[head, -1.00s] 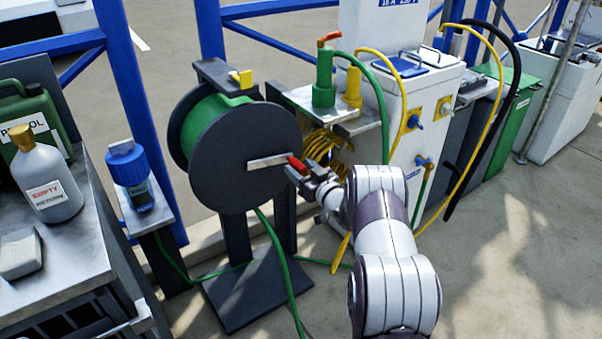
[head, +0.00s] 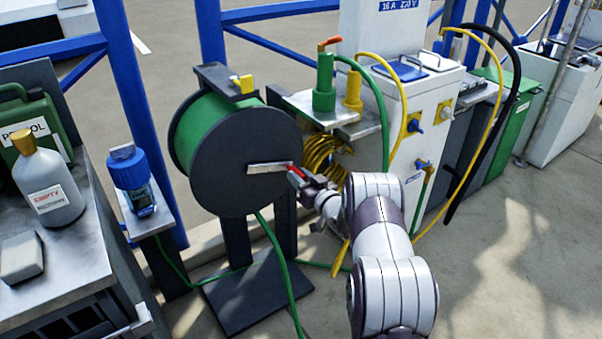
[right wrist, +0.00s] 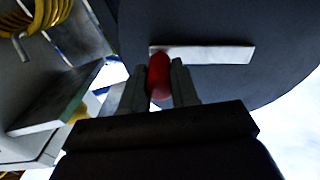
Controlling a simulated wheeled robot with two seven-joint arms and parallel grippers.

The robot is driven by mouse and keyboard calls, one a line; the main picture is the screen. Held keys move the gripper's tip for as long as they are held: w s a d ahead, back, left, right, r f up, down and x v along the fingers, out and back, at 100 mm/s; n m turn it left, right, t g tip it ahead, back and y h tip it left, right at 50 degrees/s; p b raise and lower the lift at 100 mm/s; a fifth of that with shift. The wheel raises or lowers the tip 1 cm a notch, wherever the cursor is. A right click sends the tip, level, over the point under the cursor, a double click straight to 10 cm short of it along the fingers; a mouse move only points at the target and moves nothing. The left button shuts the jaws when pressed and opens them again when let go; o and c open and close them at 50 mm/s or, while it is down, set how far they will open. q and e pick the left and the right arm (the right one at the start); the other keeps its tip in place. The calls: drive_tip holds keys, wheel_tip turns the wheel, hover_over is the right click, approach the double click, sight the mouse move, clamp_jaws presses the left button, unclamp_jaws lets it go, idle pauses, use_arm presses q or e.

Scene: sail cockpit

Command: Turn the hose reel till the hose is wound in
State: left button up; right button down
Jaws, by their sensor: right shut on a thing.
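The hose reel (head: 230,160) is a dark grey drum on a stand, with green hose (head: 200,122) wound between its discs. Its pale crank arm (head: 268,168) points to the right across the front disc. My right gripper (head: 297,174) is shut on the red crank handle (right wrist: 160,76) at the end of that arm. In the right wrist view the two fingers stand on either side of the handle. A length of green hose (head: 278,262) hangs from the reel down past the base plate. My left gripper is not in view.
A yellow block (head: 242,84) sits on top of the reel stand. A white service pedestal (head: 400,130) with yellow hose (head: 322,155) stands close on the right. A bench (head: 70,265) with bottles is at the left, beside a blue-capped device (head: 130,178).

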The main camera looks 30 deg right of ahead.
drive_tip(key=shift+a+f+m, duration=0.3)
drive_tip(key=shift+f+m, duration=0.45)
drive_tip(key=shift+m, duration=0.05)
drive_tip(key=a+f+m+p, duration=0.3)
drive_tip(key=a+f+m, duration=0.3)
drive_tip(key=a+m, duration=0.3)
drive_tip(key=shift+s+a+f+m, duration=0.25)
drive_tip(key=shift+s+a+m, duration=0.2)
drive_tip(key=shift+m, duration=0.85)
drive_tip(key=c, duration=0.8)
unclamp_jaws()
drive_tip(key=shift+c, duration=0.2)
